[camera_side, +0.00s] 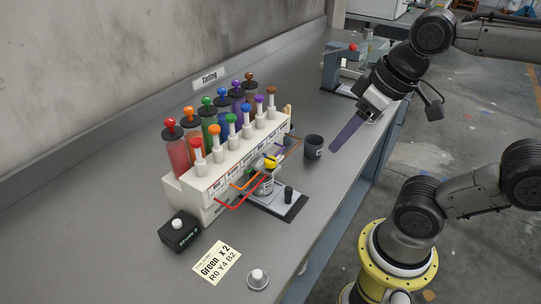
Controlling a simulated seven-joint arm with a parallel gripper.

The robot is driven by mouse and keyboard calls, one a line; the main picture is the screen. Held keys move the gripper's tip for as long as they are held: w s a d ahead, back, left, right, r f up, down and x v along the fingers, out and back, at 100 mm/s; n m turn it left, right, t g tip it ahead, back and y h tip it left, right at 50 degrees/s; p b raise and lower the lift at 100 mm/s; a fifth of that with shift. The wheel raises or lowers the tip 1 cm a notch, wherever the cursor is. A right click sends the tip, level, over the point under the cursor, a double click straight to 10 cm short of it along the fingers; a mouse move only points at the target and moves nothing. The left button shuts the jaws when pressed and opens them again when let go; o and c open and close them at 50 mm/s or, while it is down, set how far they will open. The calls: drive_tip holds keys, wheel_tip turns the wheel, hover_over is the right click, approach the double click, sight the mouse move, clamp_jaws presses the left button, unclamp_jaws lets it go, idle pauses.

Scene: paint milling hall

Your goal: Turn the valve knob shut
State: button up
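I cannot tell for sure which part is the valve knob. A small yellow round piece (270,162) sits by the front of the white tinting rack (222,182), among thin red and orange tubes. A pale round knob (258,278) lies low on the bench, and a white button (177,224) tops a black box (180,232). My gripper (338,145) is at upper right, apart from all of these. A long flat purple-blue piece extends down-left from it, above the bench near a dark cup. Separate fingertips and any gap between them do not show.
The rack holds several coloured cylinders with knobbed tops. A dark cup (313,146) stands right of it. A small dark-based stand (280,203) is in front. A paper card (217,263) lies near the front. Bare grey bench (120,235) lies left; its right edge drops to the floor.

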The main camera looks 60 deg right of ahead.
drive_tip(key=shift+o, duration=0.6)
drive_tip(key=w+r+g, duration=0.2)
drive_tip(key=w+r, duration=0.2)
drive_tip(key=w, duration=0.4)
drive_tip(key=shift+r+g, duration=0.2)
drive_tip(key=shift+g, duration=0.1)
drive_tip(key=g, duration=0.2)
hover_over(270, 159)
wheel_tip(270, 159, down, 3)
wheel_tip(270, 159, down, 14)
drive_tip(key=shift+s+f, duration=0.1)
clamp_jaws()
